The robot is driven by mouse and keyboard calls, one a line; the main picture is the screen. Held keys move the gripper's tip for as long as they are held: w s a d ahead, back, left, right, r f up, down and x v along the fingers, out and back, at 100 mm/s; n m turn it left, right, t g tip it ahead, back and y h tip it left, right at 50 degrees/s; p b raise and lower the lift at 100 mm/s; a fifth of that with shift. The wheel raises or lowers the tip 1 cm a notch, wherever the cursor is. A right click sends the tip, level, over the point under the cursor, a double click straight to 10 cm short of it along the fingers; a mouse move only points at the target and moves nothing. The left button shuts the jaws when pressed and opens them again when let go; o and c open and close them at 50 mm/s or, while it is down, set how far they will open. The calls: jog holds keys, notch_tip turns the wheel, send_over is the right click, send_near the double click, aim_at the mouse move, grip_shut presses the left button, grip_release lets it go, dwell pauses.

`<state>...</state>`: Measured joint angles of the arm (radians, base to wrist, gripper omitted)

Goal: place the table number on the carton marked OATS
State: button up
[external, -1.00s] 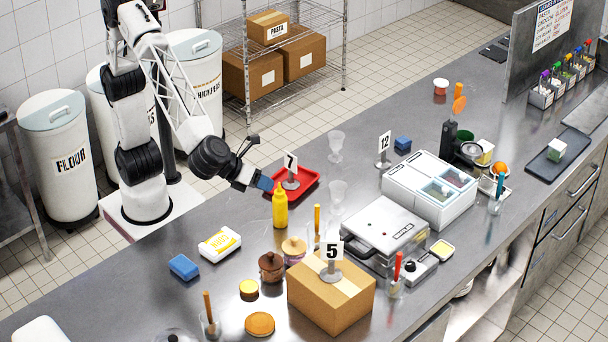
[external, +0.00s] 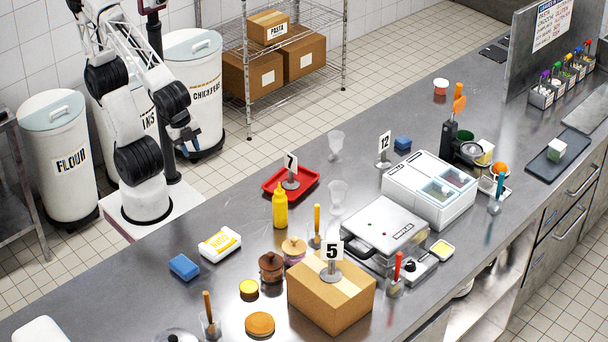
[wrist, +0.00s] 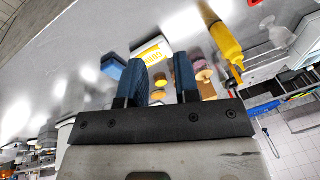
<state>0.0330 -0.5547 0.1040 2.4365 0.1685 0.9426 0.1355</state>
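A table number 5 (external: 331,252) stands upright on top of a brown cardboard carton (external: 318,302) at the front of the steel counter. No OATS mark shows on the carton's visible sides. A table number 7 (external: 290,168) stands on a red tray (external: 273,190), and a table number 12 (external: 384,147) stands on the bare counter. My gripper (external: 191,149) is raised beside my arm, behind the counter and apart from all the numbers. In the wrist view its two blue fingers (wrist: 162,82) are apart with nothing held between them.
A yellow squeeze bottle (external: 280,208) stands by the red tray. Clear glasses (external: 336,145), a blue sponge (external: 184,267), pots and a waffle machine (external: 383,228) crowd the counter. A PASTA carton (external: 269,27) sits on the rack behind. The counter's left middle is fairly clear.

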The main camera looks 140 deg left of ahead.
jog(key=s+n, duration=0.1)
jog(key=s+d+f+n+h, duration=0.1)
jog(key=s, duration=0.1)
jog(key=s+f, duration=0.1)
jog(key=s, duration=0.1)
jog(key=shift+s+d+n+h, duration=0.15)
jog(key=shift+d+n+h, duration=0.15)
jog(key=shift+d+n, duration=0.1)
